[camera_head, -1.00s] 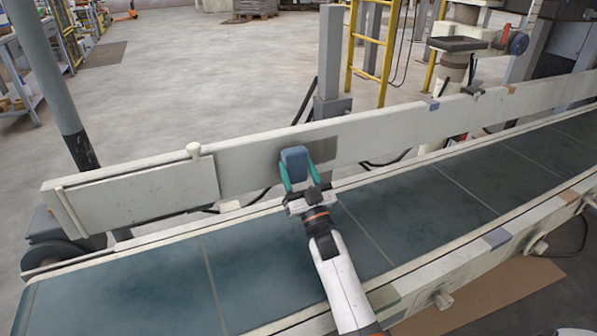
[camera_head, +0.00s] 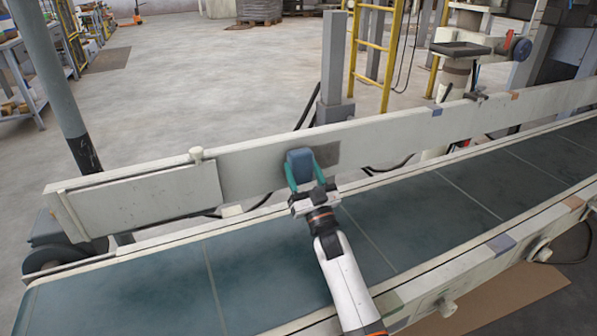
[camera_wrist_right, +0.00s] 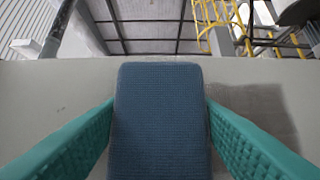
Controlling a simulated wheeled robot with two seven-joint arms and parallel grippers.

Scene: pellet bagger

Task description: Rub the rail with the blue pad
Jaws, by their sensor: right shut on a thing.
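My right gripper (camera_head: 305,183) has its teal fingers shut on the blue pad (camera_head: 299,164). In the right wrist view the pad (camera_wrist_right: 160,120) stands upright between the two fingers, in front of the pale rail face. The rail (camera_head: 255,170) is a long cream board running along the far side of the conveyor. The pad is at the rail's near face, beside a darker grey patch (camera_head: 327,154) to its right. Whether the pad touches the rail is hard to tell. My left gripper is not in view.
A dark green conveyor belt (camera_head: 270,265) lies under my right arm. A grey post (camera_head: 335,75) and a yellow ladder (camera_head: 390,50) stand behind the rail.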

